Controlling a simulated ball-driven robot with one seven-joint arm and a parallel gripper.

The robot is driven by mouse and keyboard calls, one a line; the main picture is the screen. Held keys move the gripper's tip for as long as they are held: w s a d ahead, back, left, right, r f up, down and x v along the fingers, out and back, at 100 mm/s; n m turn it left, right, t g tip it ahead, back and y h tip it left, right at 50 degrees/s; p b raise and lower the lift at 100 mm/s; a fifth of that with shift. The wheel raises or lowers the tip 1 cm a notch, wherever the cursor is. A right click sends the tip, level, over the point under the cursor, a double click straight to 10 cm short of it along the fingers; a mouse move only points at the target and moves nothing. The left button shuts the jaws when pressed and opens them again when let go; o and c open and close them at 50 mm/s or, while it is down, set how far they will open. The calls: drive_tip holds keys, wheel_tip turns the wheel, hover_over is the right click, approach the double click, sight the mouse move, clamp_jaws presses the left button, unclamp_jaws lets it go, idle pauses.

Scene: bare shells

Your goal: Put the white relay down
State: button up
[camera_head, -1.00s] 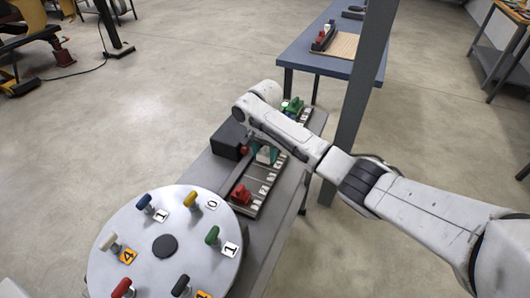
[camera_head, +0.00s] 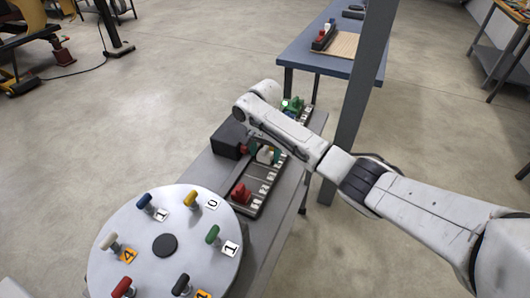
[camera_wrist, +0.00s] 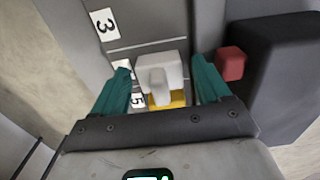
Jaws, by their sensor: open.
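The white relay (camera_wrist: 150,70), a pale block with a raised grip and yellow at its lower edge, stands in the numbered rack (camera_head: 256,186). In the wrist view it is between the two teal fingers of my gripper (camera_wrist: 165,80). The fingers are open, with a gap on each side of the relay. In the head view, my gripper (camera_head: 265,153) is low over the middle of the rack, and the white relay (camera_head: 265,154) is partly hidden there. Whether the relay is fully seated cannot be told.
A dark box (camera_head: 229,139) with a red knob (camera_wrist: 231,64) stands close beside my gripper. A red relay (camera_head: 241,193) sits at the rack's near end, a green one (camera_head: 294,106) toward the far end. A round disc (camera_head: 190,258) with coloured pegs is in front.

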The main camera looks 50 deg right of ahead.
sight(265, 148)
wheel_tip(265, 148, up, 12)
idle(0.4)
drive_tip(key=shift+f, duration=0.1)
idle(0.5)
